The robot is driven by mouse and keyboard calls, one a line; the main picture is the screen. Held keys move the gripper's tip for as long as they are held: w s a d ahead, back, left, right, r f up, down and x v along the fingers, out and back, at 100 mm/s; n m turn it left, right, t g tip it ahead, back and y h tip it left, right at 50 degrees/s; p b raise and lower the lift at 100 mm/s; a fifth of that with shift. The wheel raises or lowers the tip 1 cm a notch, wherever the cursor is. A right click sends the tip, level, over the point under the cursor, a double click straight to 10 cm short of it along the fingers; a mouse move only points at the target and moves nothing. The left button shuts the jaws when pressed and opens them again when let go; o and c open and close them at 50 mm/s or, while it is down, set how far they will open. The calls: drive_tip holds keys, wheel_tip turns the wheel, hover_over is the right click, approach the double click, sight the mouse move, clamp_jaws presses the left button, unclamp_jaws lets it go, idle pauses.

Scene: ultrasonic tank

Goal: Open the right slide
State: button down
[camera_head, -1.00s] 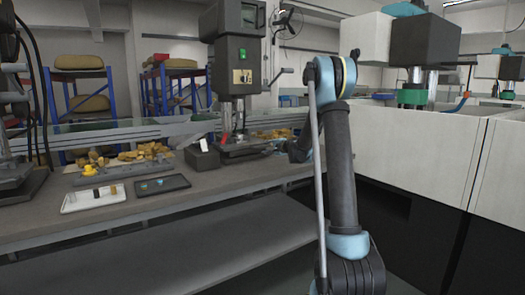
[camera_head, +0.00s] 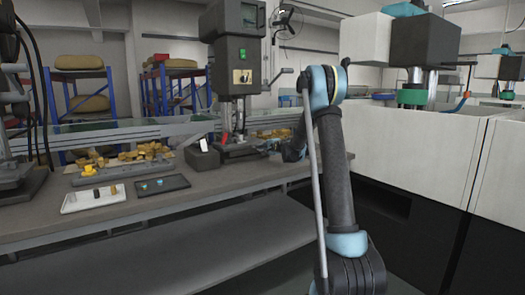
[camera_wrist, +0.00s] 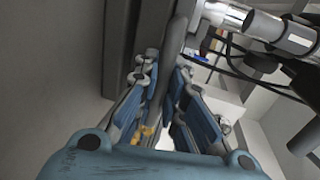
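My gripper (camera_wrist: 165,75) shows in the wrist view with its two blue-padded fingers parted. A dark grey rounded bar (camera_wrist: 180,32) runs down the picture between or just behind the fingers. I cannot tell whether they touch it. In the head view my gripper (camera_head: 292,151) is small and partly hidden behind my arm, close to the right side of the drill press (camera_head: 239,85) on the bench. I cannot make out for certain which part is the right slide.
The bench (camera_head: 110,222) carries a white tray (camera_head: 93,203), a dark tray (camera_head: 163,184) and yellowish parts (camera_head: 152,150). A large white cabinet (camera_head: 420,145) stands at right. A metal cylinder (camera_wrist: 290,36) with black cables is near my gripper in the wrist view.

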drive_tip(key=f+v, duration=0.1)
drive_tip(key=v, duration=0.5)
drive_tip(key=f+v, duration=0.1)
drive_tip(key=v, duration=0.5)
drive_tip(key=f+v, duration=0.1)
drive_tip(key=v, duration=0.6)
drive_tip(key=shift+s+d+f, duration=0.25)
drive_tip(key=shift+s+f, duration=0.2)
drive_tip(key=c, duration=1.7)
unclamp_jaws()
drive_tip(key=shift+w, duration=0.1)
drive_tip(key=shift+o, duration=0.2)
drive_tip(key=v, duration=1.2)
drive_tip(key=shift+a, duration=0.1)
